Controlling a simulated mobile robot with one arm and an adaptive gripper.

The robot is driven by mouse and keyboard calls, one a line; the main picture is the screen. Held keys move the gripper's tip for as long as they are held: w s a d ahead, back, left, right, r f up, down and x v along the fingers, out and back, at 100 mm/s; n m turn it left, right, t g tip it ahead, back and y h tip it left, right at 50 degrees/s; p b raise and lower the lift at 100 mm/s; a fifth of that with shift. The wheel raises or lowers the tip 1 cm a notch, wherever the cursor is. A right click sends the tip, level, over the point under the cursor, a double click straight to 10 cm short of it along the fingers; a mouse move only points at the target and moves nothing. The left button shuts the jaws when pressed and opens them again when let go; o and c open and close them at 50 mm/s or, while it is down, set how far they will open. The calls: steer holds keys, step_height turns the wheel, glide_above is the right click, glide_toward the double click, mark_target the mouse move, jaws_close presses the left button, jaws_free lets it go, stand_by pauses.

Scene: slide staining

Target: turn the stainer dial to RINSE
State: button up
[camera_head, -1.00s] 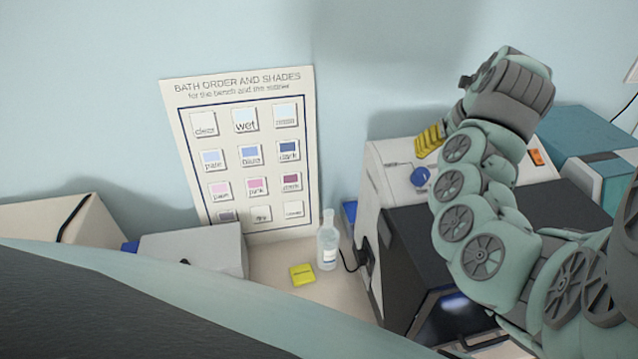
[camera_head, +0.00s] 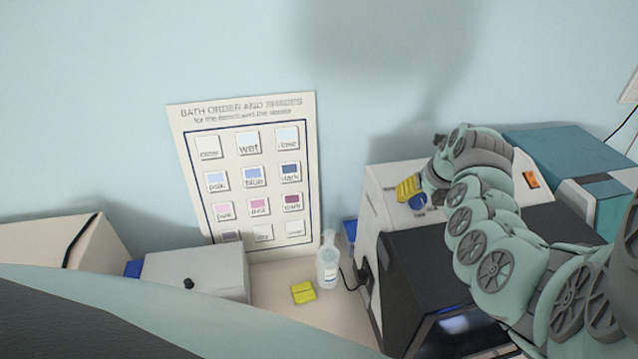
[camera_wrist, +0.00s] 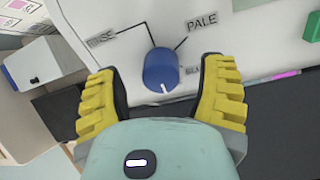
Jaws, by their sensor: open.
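The stainer dial (camera_wrist: 160,70) is a round blue knob with a white mark at its lower edge in the wrist view; it also shows in the head view (camera_head: 418,204). A partly cut-off label ending "NSE" (camera_wrist: 101,36) lies to its upper left, PALE (camera_wrist: 202,21) to its upper right, and a partly hidden label (camera_wrist: 193,71) to its right. My gripper (camera_wrist: 159,75) is open, its yellow fingers on either side of the dial with visible gaps. I cannot tell how far above the panel they are. In the head view one yellow finger (camera_head: 407,187) shows.
The stainer (camera_head: 376,195) has an orange switch (camera_head: 531,180) at right and a dark front cover. A clear bottle (camera_head: 328,262) and yellow pad (camera_head: 303,292) stand left of it. A shade chart (camera_head: 183,120) hangs on the wall. A teal machine (camera_head: 570,155) stands at right.

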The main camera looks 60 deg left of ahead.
steer(key=shift+p+x, duration=0.4)
steer(key=shift+x, duration=0.35)
steer(key=shift+d, duration=0.15)
steer(key=shift+c, duration=0.2)
jaws_close()
steer(key=shift+f, duration=0.1)
steer(key=shift+b, duration=0.4)
steer(key=shift+f+b, duration=0.1)
steer(key=shift+b, duration=0.3)
